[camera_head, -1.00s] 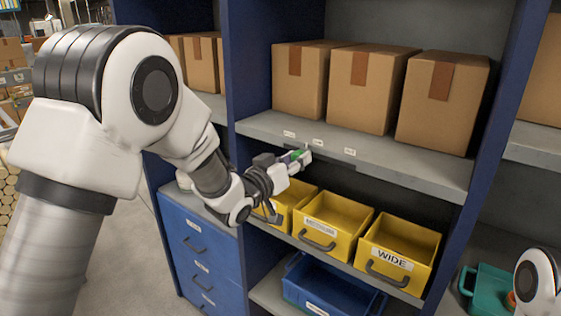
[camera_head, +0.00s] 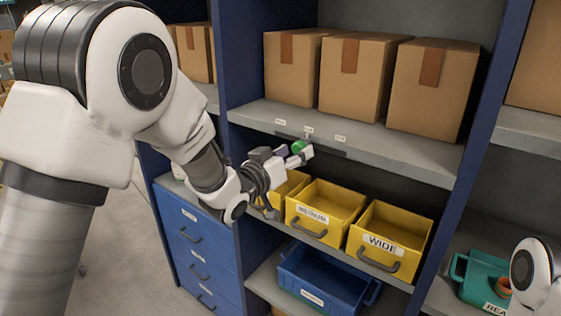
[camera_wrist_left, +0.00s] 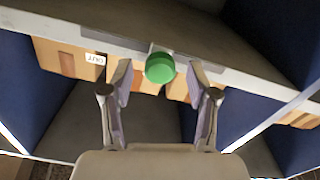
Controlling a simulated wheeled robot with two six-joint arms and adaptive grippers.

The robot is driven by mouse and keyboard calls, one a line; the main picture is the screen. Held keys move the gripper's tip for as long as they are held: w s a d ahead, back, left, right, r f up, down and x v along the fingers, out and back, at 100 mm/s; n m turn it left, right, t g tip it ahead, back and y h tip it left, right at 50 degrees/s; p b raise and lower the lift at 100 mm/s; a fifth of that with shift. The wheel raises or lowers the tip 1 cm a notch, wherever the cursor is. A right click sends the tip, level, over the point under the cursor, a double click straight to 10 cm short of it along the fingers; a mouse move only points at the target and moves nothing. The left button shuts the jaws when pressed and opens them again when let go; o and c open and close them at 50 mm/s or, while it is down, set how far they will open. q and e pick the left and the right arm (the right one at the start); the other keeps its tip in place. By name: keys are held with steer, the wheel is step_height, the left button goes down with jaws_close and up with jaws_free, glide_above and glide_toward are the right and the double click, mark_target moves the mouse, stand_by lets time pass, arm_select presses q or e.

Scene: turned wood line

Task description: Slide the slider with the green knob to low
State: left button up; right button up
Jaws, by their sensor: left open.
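The green knob (camera_head: 298,146) sits on a dark slider track (camera_head: 328,151) along the grey shelf's front edge. In the head view it is below and slightly left of the middle of three small white labels (camera_head: 308,130), whose words are too small to read there. My left gripper (camera_head: 301,155) is just in front of the knob and partly covers it. In the left wrist view the knob (camera_wrist_left: 160,68) shows between the spread fingertips of the left gripper (camera_wrist_left: 160,80), with gaps on both sides. One label (camera_wrist_left: 95,59) shows upside down there. My right gripper is out of view.
Cardboard boxes (camera_head: 350,77) stand on the shelf above the track. Yellow bins (camera_head: 387,238) sit close below my left gripper, with a blue bin (camera_head: 322,281) lower down. Blue uprights (camera_head: 262,55) flank the bay. A teal bin (camera_head: 484,277) is at right.

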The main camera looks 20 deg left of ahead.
arm_select(q)
steer(key=v, duration=1)
steer(key=shift+s+d, duration=0.1)
steer(key=shift+d, duration=0.05)
